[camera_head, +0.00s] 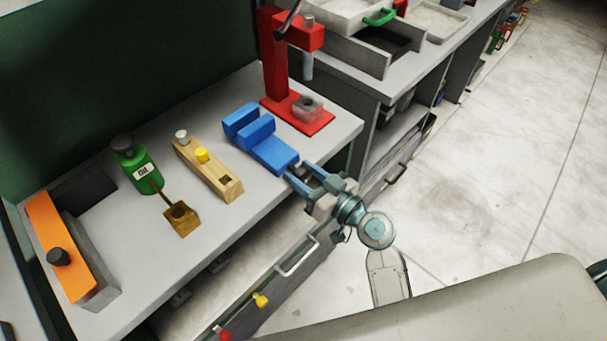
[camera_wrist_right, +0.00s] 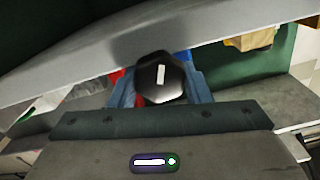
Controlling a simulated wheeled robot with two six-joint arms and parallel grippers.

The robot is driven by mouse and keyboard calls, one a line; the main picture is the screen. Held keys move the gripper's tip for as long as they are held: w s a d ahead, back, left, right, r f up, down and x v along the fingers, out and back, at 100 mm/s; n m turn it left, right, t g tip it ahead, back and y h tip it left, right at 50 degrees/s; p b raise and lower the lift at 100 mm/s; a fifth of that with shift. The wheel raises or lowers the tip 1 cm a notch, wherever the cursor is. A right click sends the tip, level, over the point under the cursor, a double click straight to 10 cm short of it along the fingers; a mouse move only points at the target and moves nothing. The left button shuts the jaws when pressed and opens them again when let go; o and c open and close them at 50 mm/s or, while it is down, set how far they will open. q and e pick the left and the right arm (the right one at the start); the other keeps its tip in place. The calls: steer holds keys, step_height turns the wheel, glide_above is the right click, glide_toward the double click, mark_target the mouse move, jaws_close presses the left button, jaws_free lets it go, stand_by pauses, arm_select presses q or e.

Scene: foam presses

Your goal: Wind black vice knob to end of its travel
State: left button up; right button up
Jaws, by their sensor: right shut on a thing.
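The blue vice (camera_head: 270,150) sits on the grey bench near its front edge, its two jaw blocks standing a small gap apart. The black vice knob (camera_wrist_right: 161,78) faces the right wrist camera, with a white mark that stands nearly upright on its end. My right gripper (camera_head: 299,173) reaches the front end of the vice from the aisle side. It is shut on the knob, with one finger on each side of it in the right wrist view (camera_wrist_right: 160,90). My left gripper is out of view.
A red press (camera_head: 276,60) stands behind the vice. A drawer handle (camera_head: 297,257) juts out below the bench edge.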

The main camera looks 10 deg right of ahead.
steer(key=shift+m, duration=0.3)
steer(key=o, duration=0.9)
steer(key=shift+o, duration=0.4)
